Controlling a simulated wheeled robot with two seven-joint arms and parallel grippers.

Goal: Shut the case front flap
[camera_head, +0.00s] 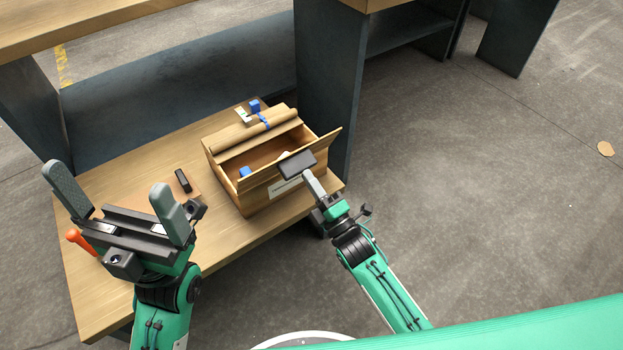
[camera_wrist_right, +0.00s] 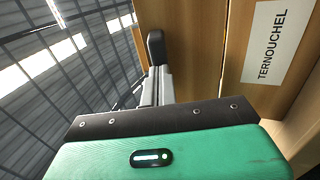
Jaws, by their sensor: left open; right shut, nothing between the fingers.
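The wooden case (camera_head: 230,187) stands on the low table with its top open. Its front flap (camera_head: 326,146) stands up and leans outward from the front side, above a white label (camera_head: 285,187). In the right wrist view the flap (camera_wrist_right: 195,40) is the brown panel beside the labelled front wall (camera_wrist_right: 270,100). My right gripper (camera_head: 297,164) is shut and empty at the flap's outer side, hiding part of it. Its fingers show in the right wrist view (camera_wrist_right: 156,60); I cannot tell whether they touch the flap. My left gripper (camera_head: 120,205) is open and empty, left of the case.
A brown roll (camera_head: 240,134) lies along the case's back, with blue items (camera_head: 254,106) behind it. A blue block (camera_head: 245,171) is inside the case. A black object (camera_head: 183,180) and an orange-handled tool (camera_head: 78,240) lie on the table (camera_head: 235,245). A dark upright (camera_head: 330,80) stands close behind.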

